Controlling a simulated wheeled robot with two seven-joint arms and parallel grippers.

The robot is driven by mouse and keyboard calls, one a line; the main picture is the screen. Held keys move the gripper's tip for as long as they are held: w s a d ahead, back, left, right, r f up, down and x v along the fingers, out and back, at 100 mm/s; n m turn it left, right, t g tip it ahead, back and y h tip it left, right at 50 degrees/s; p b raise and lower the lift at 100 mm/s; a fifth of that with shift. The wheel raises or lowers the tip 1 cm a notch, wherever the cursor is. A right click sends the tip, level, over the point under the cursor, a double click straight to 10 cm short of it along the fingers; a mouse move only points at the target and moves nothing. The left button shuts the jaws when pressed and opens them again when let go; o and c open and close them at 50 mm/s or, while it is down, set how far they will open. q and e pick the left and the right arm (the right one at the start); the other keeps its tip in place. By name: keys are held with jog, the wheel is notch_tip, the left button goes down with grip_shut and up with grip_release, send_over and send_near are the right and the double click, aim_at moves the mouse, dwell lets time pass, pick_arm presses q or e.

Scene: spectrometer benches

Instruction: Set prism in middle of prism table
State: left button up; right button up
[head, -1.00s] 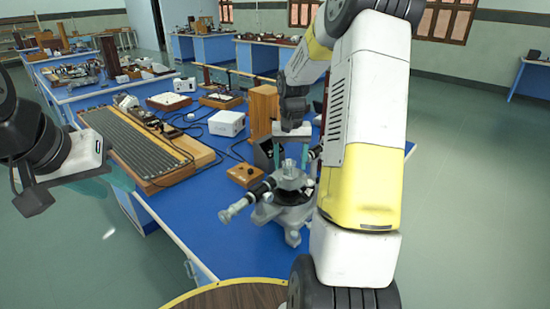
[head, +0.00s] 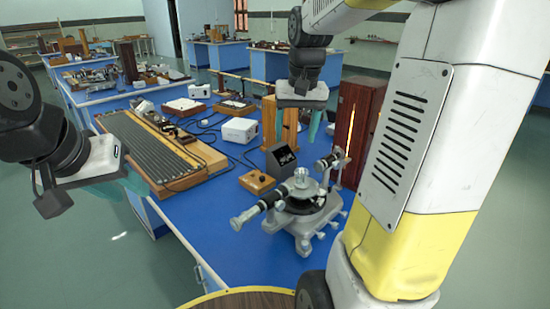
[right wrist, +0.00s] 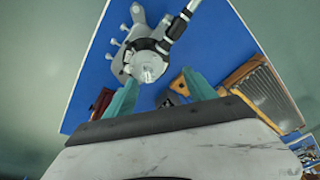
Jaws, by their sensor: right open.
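The spectrometer (head: 310,222) stands on the blue bench, with a dark round plate and grey tripod feet. Its prism table (head: 301,185) is the small pale top at the centre; it also shows in the right wrist view (right wrist: 147,66). A pale, glassy piece seems to sit there; I cannot tell its outline or whether it is the prism. My right gripper (head: 299,125) is open above and behind the spectrometer, apart from it. Its teal fingers (right wrist: 161,92) show nothing between them. My left gripper (head: 130,186) hangs off the bench's left side; its jaw gap is unclear.
A telescope tube (head: 258,208) juts left from the spectrometer. Behind stand a black box (head: 281,159), a dark wooden cabinet (head: 357,125) with a bright slit, and a white box (head: 239,130). A small wooden box (head: 257,181) and a long grooved board (head: 150,150) lie left.

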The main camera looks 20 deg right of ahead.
jog(key=s+a+n+t+y, duration=0.1)
jog(key=s+a+t, duration=0.1)
jog(key=s, duration=0.5)
jog(key=s+a+n+t+y, duration=0.1)
jog(key=s+a+t, duration=0.1)
jog(key=s+a, duration=0.3)
jog(key=s, duration=0.3)
jog(key=shift+s+r+n, duration=0.2)
jog(key=shift+s+n, duration=0.1)
jog(key=shift+a, duration=0.1)
dwell(1.1)
